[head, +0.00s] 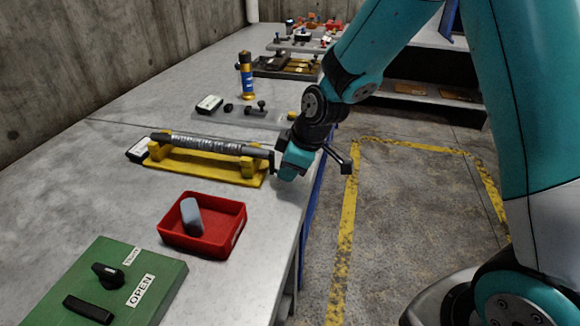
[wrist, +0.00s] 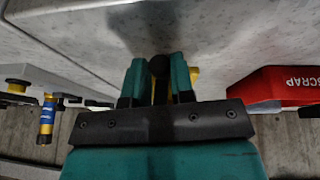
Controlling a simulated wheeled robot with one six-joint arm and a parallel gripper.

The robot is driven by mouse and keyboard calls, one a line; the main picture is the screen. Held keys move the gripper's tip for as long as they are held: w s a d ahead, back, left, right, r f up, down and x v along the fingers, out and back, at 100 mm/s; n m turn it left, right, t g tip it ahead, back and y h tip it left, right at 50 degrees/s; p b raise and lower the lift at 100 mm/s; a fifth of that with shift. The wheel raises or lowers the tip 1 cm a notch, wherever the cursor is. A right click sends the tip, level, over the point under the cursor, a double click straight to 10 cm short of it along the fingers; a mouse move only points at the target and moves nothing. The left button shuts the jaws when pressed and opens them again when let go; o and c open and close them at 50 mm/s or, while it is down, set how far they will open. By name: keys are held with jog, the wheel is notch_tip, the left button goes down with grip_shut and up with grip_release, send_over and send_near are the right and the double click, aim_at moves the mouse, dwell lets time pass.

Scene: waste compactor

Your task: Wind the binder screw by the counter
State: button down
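The binder is a yellow stand (head: 205,165) on the grey bench, with a dark rod lying across it, the screw (head: 200,143), whose middle is pale and threaded. A small white-and-black box, apparently the counter (head: 137,150), sits at its left end; its reading is too small to tell. My gripper (head: 283,172) is at the right end of the screw, over the bench's right edge. In the wrist view, a dark round end, apparently the screw's handle (wrist: 158,66), lies between my two teal fingertips (wrist: 159,80). I cannot tell whether both fingers press on it.
A red tray (head: 232,215), marked SCRAP in the wrist view, holds a grey cylinder (head: 191,214) in front of the binder. A green panel marked OPEN (head: 160,272) is nearest. A blue-and-yellow upright piece (head: 246,75) stands behind. The floor right of the bench is clear.

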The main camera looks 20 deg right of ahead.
jog(key=shift+d, duration=0.25)
jog(key=shift+a, duration=0.2)
jog(key=g+p, duration=0.1)
jog(key=g+y+p, duration=0.1)
jog(key=p, duration=0.1)
jog(key=shift+s+a+r+m+y, duration=0.15)
jog(key=shift+s+r+m+y, duration=0.05)
jog(key=shift+s+m+y, duration=0.1)
jog(key=g+p, duration=0.1)
jog(key=g+y+p, duration=0.1)
jog(key=y, duration=0.1)
jog(key=shift+s+a+r+m+g+p, duration=0.2)
jog(key=shift+s+m+g+p, duration=0.1)
jog(key=shift+g+p, duration=0.1)
jog(key=g+y+p, duration=0.1)
jog(key=m+g+y+p, duration=0.1)
jog(key=g+p, duration=0.1)
jog(key=shift+s+a+r+y, duration=0.2)
jog(key=shift+y, duration=0.2)
jog(key=shift+a+r+m+g+y+p, duration=0.15)
jog(key=shift+g+y+p, duration=0.15)
jog(key=shift+g+y, duration=0.2)
jog(key=shift+d+r+m+g+y+p, duration=0.15)
jog(key=shift+g+y+p, duration=0.15)
jog(key=shift+g+y, duration=0.15)
jog(key=shift+s+a, duration=0.1)
jog(key=shift+a, duration=0.05)
jog(key=c, duration=1)
grip_release()
